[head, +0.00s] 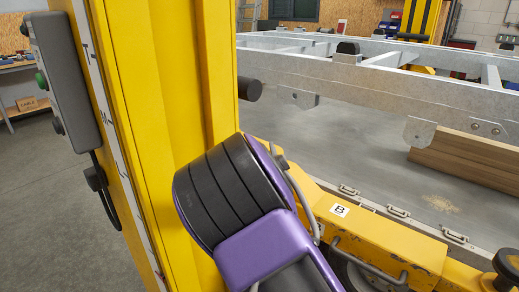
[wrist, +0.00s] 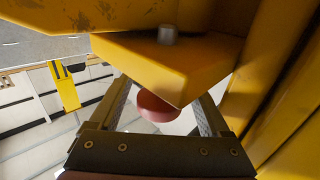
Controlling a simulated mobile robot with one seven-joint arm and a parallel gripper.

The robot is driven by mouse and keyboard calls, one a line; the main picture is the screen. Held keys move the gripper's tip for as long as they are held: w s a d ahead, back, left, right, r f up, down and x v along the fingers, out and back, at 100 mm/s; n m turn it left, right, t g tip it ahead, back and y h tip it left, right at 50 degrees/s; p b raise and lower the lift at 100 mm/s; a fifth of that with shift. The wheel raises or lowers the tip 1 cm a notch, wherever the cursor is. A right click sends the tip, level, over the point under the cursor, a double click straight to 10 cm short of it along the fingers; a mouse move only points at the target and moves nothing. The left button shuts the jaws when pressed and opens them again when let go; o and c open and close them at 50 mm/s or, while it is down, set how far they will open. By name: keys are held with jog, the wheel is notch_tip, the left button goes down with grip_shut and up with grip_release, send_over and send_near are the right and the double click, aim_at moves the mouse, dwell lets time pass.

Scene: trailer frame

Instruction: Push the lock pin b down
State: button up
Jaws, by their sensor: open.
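In the wrist view a round red knob (wrist: 157,107) sits against a yellow bracket (wrist: 165,68). A short grey metal pin end (wrist: 168,35) sticks out of the bracket's opposite face; the knob and pin look like the lock pin, but their join is hidden. My gripper (wrist: 166,98) is open, one finger on each side of the knob and bracket corner. I cannot tell whether either finger touches them. In the head view a white label "B" (head: 339,210) marks the yellow lift arm; the gripper and knob do not show there.
A yellow post (head: 160,110) stands close beside my arm, with a grey control box (head: 65,80) on its left. A galvanised trailer frame (head: 400,85) crosses behind. Wooden planks (head: 465,158) lie at right. Open grey floor (head: 45,200) shows left of the post.

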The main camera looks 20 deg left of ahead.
jog(key=v, duration=1.7)
jog(key=shift+s+p, duration=0.2)
jog(key=shift+p, duration=0.15)
jog(key=shift+d, duration=0.1)
